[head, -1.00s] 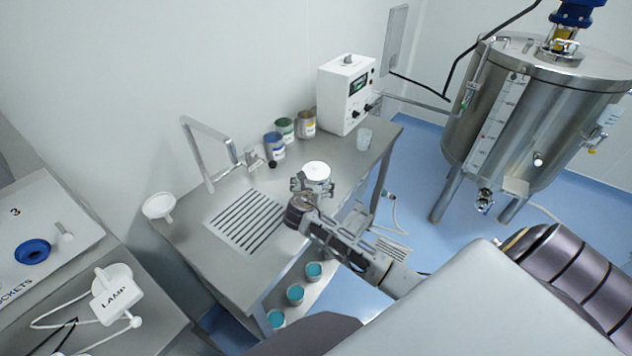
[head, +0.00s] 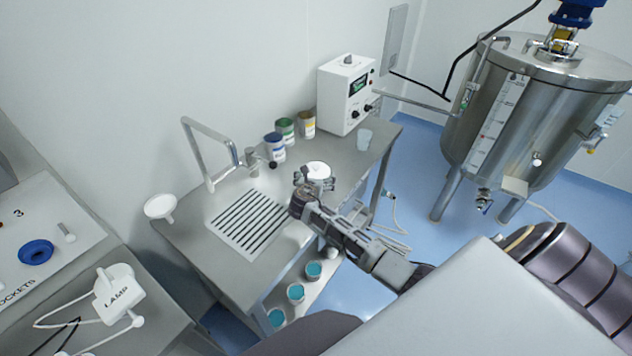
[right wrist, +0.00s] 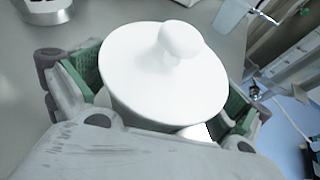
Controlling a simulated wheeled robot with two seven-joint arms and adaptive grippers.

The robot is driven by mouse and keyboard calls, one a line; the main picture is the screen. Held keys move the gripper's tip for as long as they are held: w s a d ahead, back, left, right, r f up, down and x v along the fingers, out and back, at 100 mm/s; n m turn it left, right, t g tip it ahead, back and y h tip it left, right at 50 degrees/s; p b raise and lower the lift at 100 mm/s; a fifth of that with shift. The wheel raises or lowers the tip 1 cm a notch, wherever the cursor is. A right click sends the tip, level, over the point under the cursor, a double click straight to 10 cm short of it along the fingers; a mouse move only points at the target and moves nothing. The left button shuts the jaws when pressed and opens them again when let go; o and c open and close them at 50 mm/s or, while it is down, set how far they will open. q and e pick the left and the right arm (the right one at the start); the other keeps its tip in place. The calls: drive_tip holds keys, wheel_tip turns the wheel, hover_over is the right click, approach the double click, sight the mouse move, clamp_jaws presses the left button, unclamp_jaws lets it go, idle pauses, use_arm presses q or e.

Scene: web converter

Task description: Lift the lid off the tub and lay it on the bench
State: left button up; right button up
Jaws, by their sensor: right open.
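The white round lid (head: 318,169) sits on the tub near the front edge of the steel bench (head: 190,245). In the right wrist view the lid (right wrist: 150,85) fills the middle, with a round knob (right wrist: 182,40) on top. The lid hides most of the tub. My right gripper (head: 314,180) is at the tub, its fingers low around it. In the right wrist view my right gripper (right wrist: 160,92) is open, with green-padded fingers on either side of the lid. I cannot tell whether they touch it. My left gripper is not in view.
Several labelled cans (head: 285,130) and a white control box (head: 345,92) stand behind the tub. Bare bench lies between.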

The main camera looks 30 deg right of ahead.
idle(0.5)
drive_tip(key=c, duration=1.1)
drive_tip(key=shift+w+d+r, duration=0.1)
drive_tip(key=shift+r, duration=0.1)
drive_tip(key=shift+r+b, duration=0.3)
drive_tip(key=shift+r, duration=4.55)
drive_tip(key=o, duration=0.5)
drive_tip(key=c, duration=0.7)
drive_tip(key=shift+o, duration=0.2)
drive_tip(key=shift+f, duration=0.1)
